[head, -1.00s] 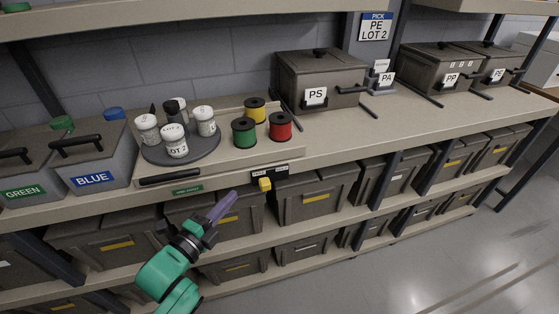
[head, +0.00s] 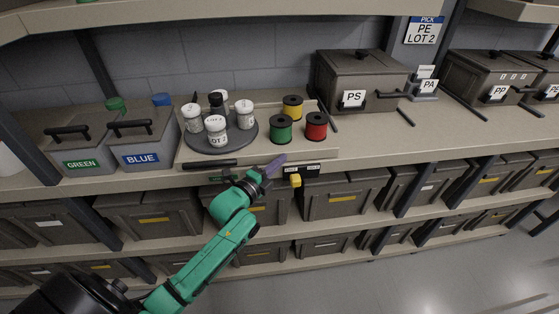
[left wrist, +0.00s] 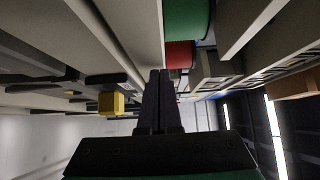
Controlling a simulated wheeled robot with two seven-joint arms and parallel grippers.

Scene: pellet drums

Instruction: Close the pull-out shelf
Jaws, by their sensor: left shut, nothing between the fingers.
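The pull-out shelf (head: 325,154) is a low beige board at the bench's front edge, with a long black handle (head: 210,164) at its front left. It carries a grey turntable (head: 250,143) with several lidded bottles, plus a green spool (head: 281,129), a red spool (head: 316,126) and a yellow spool (head: 292,107). My left gripper (head: 275,165) is shut and empty, its purple fingers near the shelf's front, right of the handle. I cannot tell whether they touch it. In the left wrist view the closed fingers (left wrist: 159,75) point toward the red spool (left wrist: 180,54). My right gripper is out of view.
A yellow knob (head: 295,180) sits beneath a small label plate just right of the gripper. The blue-label bin (head: 143,140) stands left of the shelf and the PS bin (head: 360,80) behind right. Grey totes (head: 345,196) fill the level below. Floor at lower right is clear.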

